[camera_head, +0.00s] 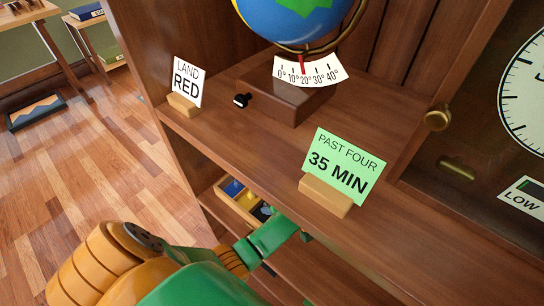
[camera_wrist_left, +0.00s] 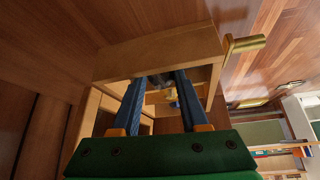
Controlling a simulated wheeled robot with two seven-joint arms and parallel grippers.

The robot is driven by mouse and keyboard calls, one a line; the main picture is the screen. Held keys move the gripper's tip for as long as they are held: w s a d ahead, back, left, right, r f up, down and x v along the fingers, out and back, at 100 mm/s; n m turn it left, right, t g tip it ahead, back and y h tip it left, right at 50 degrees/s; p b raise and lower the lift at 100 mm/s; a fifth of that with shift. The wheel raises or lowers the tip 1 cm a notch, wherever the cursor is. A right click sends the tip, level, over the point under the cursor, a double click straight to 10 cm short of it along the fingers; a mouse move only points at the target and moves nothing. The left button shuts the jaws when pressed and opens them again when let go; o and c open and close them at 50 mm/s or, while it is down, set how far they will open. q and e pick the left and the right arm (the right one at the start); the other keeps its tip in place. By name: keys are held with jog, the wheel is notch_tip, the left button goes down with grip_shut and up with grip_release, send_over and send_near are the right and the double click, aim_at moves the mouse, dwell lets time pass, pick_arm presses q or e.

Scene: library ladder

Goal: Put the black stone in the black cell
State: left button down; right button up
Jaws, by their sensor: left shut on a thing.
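The wooden tray (camera_head: 224,199) with blue, yellow and dark cells shows below the shelf in the head view, partly hidden by the shelf and my arm. The black cell (camera_head: 264,212) seems to be the dark one nearest my gripper. My left gripper (camera_wrist_left: 161,80) reaches under the shelf beside the tray; its green body shows in the head view. In the wrist view its two blue fingers are closed on a small dark thing, which looks like the black stone (camera_wrist_left: 161,79). Its contact with the cell is too small to tell. My right gripper is not in view.
The shelf (camera_head: 260,155) above holds a globe (camera_head: 290,18) on a wooden base, a "LAND RED" card (camera_head: 187,83) and a green "35 MIN" card (camera_head: 343,166). A brass knob (camera_head: 437,119) and a dial panel stand at right. Open floor lies at left.

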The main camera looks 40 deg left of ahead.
pick_arm(q)
jog(key=shift+a+f, duration=0.1)
jog(key=shift+f, duration=0.3)
jog(key=shift+c, duration=2.1)
grip_release()
jog(key=shift+r, duration=0.1)
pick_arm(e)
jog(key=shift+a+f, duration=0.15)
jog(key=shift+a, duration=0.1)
pick_arm(q)
jog(key=shift+r, duration=0.15)
